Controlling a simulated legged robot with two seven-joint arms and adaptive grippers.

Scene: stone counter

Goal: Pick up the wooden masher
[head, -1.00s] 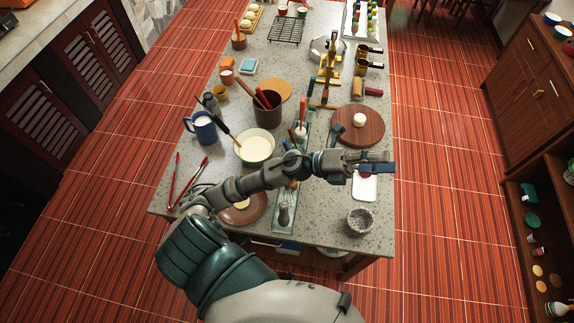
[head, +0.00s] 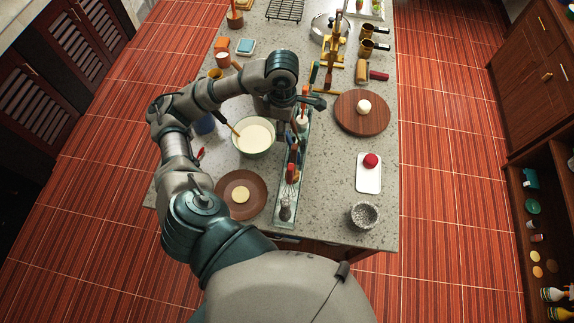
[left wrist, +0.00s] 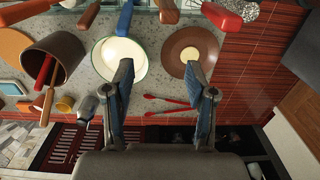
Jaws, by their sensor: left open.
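I cannot single out the wooden masher for certain. In the left wrist view a brown crock (left wrist: 62,52) at the left holds wooden and red handles (left wrist: 46,75), and their heads are hidden. In the head view my arm covers the crock's place. A long glass tray (head: 288,212) with several utensils, including a whisk (head: 287,195), runs along the counter below my gripper. My left gripper (head: 296,103) hangs above the counter by the tray's far part. In the left wrist view its fingers (left wrist: 158,68) are apart, with nothing between them. My right gripper is not in view.
A cream-filled bowl (head: 255,137) and a brown plate (head: 228,205) are left of the tray. A round wooden board (head: 361,118), a white dish (head: 369,183) with a red item and a stone mortar (head: 364,216) are right. Red tongs (left wrist: 170,99) lie near the counter edge.

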